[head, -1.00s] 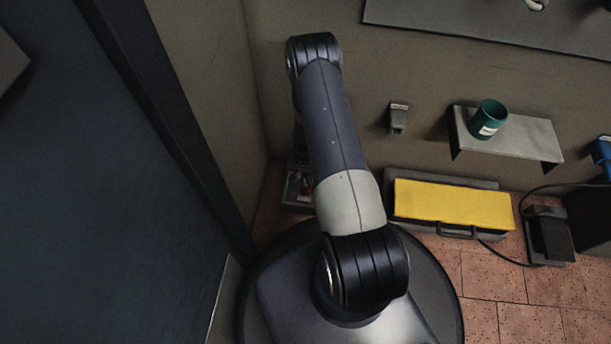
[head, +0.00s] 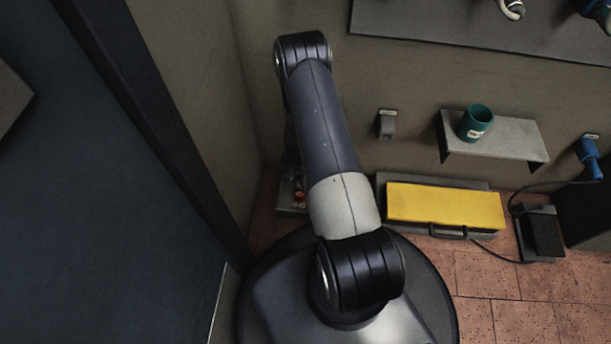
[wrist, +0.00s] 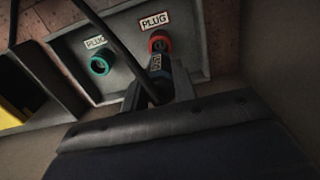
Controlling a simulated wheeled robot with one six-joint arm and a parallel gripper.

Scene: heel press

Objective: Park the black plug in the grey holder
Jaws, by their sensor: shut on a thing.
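In the wrist view my gripper (wrist: 158,88) is shut on the dark body of the black plug (wrist: 157,66), which carries a small label. The plug points at a red-ringed socket (wrist: 159,42) on a grey panel (wrist: 125,78). I cannot tell whether it is fully seated. A black cable (wrist: 118,48) crosses in front of the panel. In the head view a small grey holder (head: 387,124) is fixed to the wall, left of the shelf, and looks empty. My gripper is hidden behind my arm there.
A green-ringed socket (wrist: 100,63) is beside the red one. A grey shelf (head: 510,145) bears a teal mug (head: 475,122). Below is a yellow-topped box (head: 445,204). A blue plug (head: 588,155) hangs at right. A pedal (head: 540,235) stands on the tiled floor.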

